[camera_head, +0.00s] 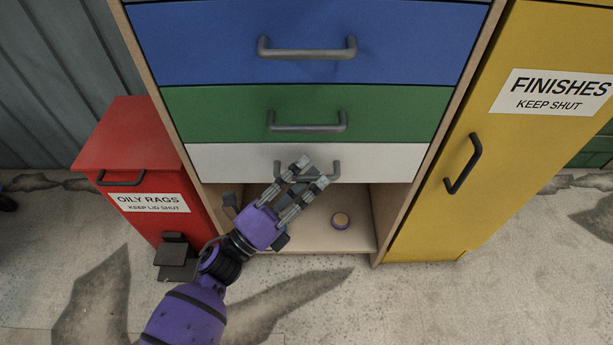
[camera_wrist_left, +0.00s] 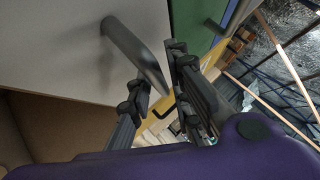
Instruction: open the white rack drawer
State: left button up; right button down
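The white drawer (camera_head: 225,160) is the lowest drawer of the rack, and its front looks flush with the green one above. Its grey bar handle (camera_head: 336,170) is partly hidden behind my left gripper (camera_head: 311,172). In the left wrist view the handle (camera_wrist_left: 138,52) runs down towards the space between the fingers (camera_wrist_left: 165,80) on the white front (camera_wrist_left: 65,50). I cannot tell whether the fingers touch it. My right gripper is not in view.
A green drawer (camera_head: 400,110) and a blue drawer (camera_head: 400,40) sit above. A red oily-rags bin (camera_head: 125,140) stands left, a yellow cabinet (camera_head: 520,150) right. The floor in front looks clear.

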pick_arm(q)
grip_shut()
jog(key=shift+s, duration=0.1)
jog(key=s+p, duration=0.4)
jog(key=s, duration=2.5)
jog(key=shift+p, duration=0.35)
grip_release()
jog(key=shift+a, duration=0.1)
